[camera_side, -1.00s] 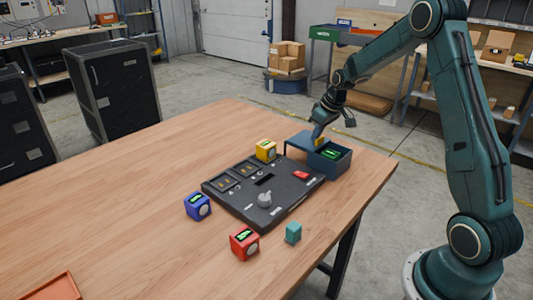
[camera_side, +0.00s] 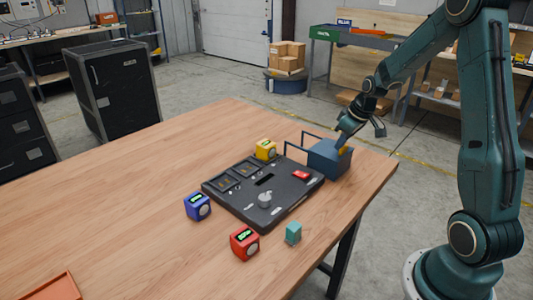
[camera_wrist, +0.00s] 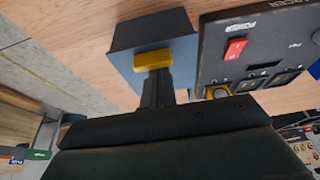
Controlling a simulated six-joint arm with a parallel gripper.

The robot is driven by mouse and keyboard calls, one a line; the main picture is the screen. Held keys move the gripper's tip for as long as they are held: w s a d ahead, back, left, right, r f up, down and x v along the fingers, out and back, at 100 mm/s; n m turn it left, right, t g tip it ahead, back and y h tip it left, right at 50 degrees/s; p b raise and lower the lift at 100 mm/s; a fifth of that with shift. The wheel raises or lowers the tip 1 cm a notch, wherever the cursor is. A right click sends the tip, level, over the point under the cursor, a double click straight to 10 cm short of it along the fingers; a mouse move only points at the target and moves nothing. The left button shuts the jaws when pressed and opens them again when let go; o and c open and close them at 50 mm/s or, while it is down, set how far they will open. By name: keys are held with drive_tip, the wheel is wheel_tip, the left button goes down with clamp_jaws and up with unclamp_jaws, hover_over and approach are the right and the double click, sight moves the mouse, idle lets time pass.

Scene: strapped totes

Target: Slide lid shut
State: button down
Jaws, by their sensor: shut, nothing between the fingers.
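The blue-grey box (camera_side: 330,174) stands on the table at the back right of the black panel. Its lid (camera_side: 326,152) now lies over the box body, and the inside is hidden. A rail frame (camera_side: 303,138) sticks out to the left of the box. The lid carries a yellow handle (camera_side: 345,150), which also shows in the wrist view (camera_wrist: 153,60). My gripper (camera_side: 341,145) is shut with its fingertips at the yellow handle, seemingly touching it. The wrist view shows the shut fingers (camera_wrist: 157,86) beside the handle.
A black panel (camera_side: 240,200) with a red switch (camera_side: 301,175) lies left of the box. Yellow (camera_side: 265,149), blue (camera_side: 197,206) and red (camera_side: 244,243) cubes and a teal block (camera_side: 293,233) stand around it. The table's right edge is close to the box.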

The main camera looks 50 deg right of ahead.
sight(324, 146)
drive_tip(key=shift+s+f, duration=0.25)
drive_tip(key=shift+w, duration=0.45)
drive_tip(key=w, duration=0.3)
drive_tip(key=shift+w+r, duration=0.2)
drive_tip(key=shift+w, duration=0.15)
drive_tip(key=v, duration=1)
drive_tip(key=shift+r, duration=0.1)
